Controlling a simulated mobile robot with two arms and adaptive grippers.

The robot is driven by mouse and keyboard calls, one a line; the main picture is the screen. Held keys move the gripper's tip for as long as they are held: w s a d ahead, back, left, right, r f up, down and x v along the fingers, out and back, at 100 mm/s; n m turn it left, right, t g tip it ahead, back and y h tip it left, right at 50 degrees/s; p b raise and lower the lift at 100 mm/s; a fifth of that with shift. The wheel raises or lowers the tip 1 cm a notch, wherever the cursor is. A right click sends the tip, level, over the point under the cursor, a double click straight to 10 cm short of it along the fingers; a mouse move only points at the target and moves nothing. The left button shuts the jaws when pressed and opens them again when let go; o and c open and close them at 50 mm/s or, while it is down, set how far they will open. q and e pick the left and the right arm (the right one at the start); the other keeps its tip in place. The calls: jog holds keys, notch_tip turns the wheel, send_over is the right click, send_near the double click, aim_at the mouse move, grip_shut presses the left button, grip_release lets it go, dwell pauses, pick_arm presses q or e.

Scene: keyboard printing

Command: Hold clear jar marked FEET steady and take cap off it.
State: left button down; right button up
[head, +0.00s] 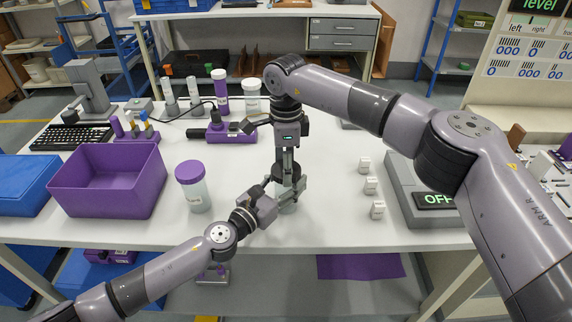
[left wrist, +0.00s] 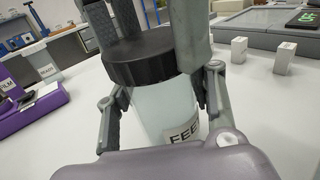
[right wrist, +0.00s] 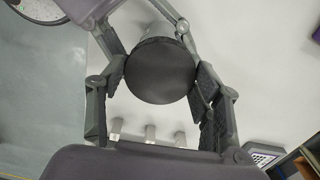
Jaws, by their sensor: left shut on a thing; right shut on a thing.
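The clear jar marked FEET (left wrist: 165,108) stands upright on the white table, and its label is partly hidden in the left wrist view. My left gripper (left wrist: 162,105) is shut on the jar's body from the side. My right gripper (right wrist: 160,85) comes down from above, its fingers shut on the cap from both sides.
A purple-lidded jar (head: 194,186) and a purple bin (head: 108,180) stand to the left. Three small white blocks (head: 370,186) and a grey device with an OFF display (head: 434,200) are to the right. The table's front edge is close to the jar.

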jog(key=n, duration=0.5)
jog(key=shift+n, duration=0.4)
jog(key=n, duration=1.1)
jog(key=shift+r, duration=0.25)
jog(key=shift+r, duration=0.9)
